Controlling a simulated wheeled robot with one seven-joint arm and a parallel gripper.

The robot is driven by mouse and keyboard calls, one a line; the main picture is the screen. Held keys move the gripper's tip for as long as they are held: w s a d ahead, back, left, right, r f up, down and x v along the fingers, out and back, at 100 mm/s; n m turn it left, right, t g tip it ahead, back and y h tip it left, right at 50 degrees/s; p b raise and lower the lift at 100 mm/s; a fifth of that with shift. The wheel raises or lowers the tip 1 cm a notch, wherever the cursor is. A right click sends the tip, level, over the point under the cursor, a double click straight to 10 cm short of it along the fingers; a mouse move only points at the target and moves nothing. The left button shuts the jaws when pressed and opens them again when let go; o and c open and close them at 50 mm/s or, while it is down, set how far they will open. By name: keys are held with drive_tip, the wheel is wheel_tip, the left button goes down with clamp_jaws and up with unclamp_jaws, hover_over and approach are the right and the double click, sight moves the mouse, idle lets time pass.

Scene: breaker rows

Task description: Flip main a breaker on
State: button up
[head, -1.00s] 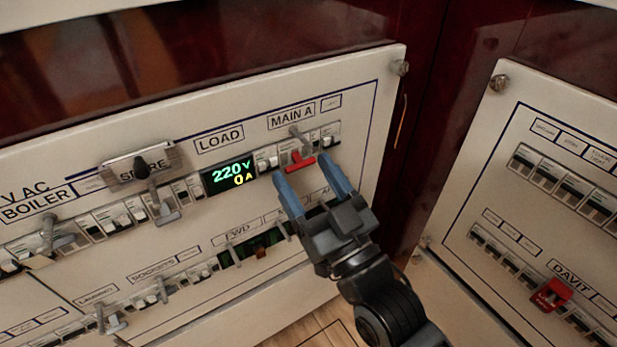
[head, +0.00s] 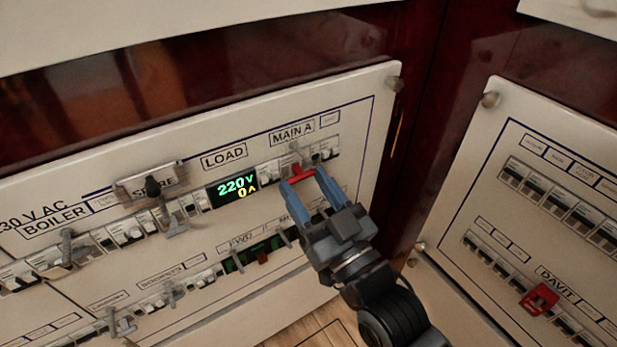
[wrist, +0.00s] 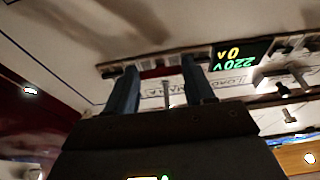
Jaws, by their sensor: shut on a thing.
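The MAIN A breaker has a red handle (head: 301,175) below the MAIN A label (head: 292,133), at the right end of the upper breaker row. My gripper (head: 304,180) is shut on this red handle, with one blue fingertip at each end of it. In the wrist view the two fingers (wrist: 160,80) reach the breaker row, and a little dark red shows between them. The handle is partly hidden by the fingers, and I cannot tell its exact tilt.
A lit 220 V, 0 A display (head: 236,187) sits left of the handle. Several grey toggles and breakers line the rows, with a lower row (head: 262,250) under my gripper. A second panel (head: 540,220) with a red DAVIT lockout (head: 539,299) stands at the right.

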sight(311, 163)
drive_tip(key=r+g+h+p, duration=0.1)
drive_tip(key=p, duration=0.4)
drive_tip(key=r+g+h+p, duration=0.1)
drive_tip(key=g+p, duration=0.1)
drive_tip(key=p, duration=0.3)
drive_tip(key=shift+s+d+r, duration=0.15)
drive_tip(key=shift+s+r, duration=0.05)
drive_tip(key=shift+r, duration=0.2)
drive_tip(key=r+g+h+p, duration=0.1)
drive_tip(key=p, duration=0.4)
drive_tip(key=g+h+p, duration=0.1)
drive_tip(key=g+p, duration=0.1)
drive_tip(key=p, duration=0.3)
drive_tip(key=shift+w+r, duration=0.1)
drive_tip(key=shift+r, duration=0.3)
drive_tip(key=g+h+p, duration=0.1)
drive_tip(key=p, duration=0.2)
drive_tip(key=r+g+p, duration=0.1)
drive_tip(key=p, duration=0.2)
drive_tip(key=shift+w+a+g+h+p, duration=0.2)
drive_tip(key=shift+g+h+p, duration=0.1)
drive_tip(key=shift+h+p, duration=0.1)
drive_tip(key=shift+g+h+p, duration=0.3)
drive_tip(key=shift+g+p, duration=0.2)
drive_tip(key=shift+p, duration=0.5)
drive_tip(key=shift+w+a, duration=0.1)
drive_tip(key=shift+f+p, duration=0.15)
drive_tip(key=shift+p, duration=0.15)
drive_tip(key=o, duration=1)
drive_tip(key=shift+o, duration=0.2)
